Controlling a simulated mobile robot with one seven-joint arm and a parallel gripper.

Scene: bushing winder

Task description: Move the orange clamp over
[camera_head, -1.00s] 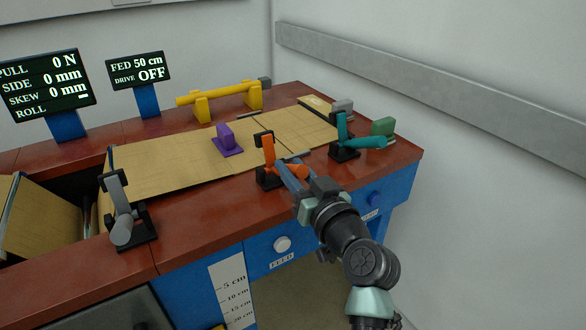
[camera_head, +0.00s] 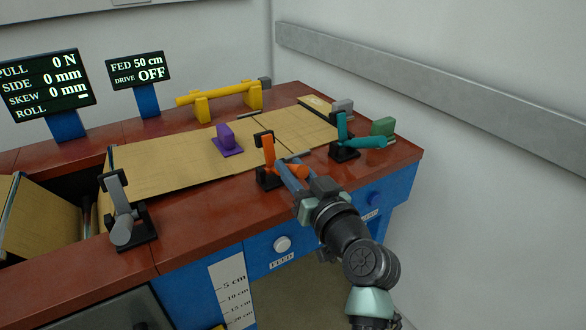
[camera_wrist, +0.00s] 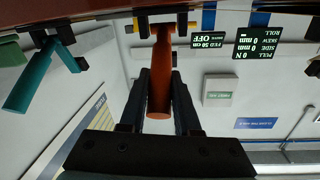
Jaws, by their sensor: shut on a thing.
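The orange clamp (camera_head: 268,150) stands on its black base at the front edge of the red bench, beside the brown sheet. Its orange handle sticks out to the right, toward my gripper. My gripper (camera_head: 293,175) is shut on this handle, and its fingers hide part of it. In the wrist view, which is upside down, the orange handle (camera_wrist: 158,90) lies between the two dark fingers of my gripper (camera_wrist: 160,100).
A teal clamp (camera_head: 365,142) stands to the right, a grey clamp (camera_head: 120,215) at the left front. A purple block (camera_head: 226,140) sits on the brown sheet (camera_head: 175,170). A yellow bar (camera_head: 220,93) is behind. The FEED knob (camera_head: 282,244) is on the blue front.

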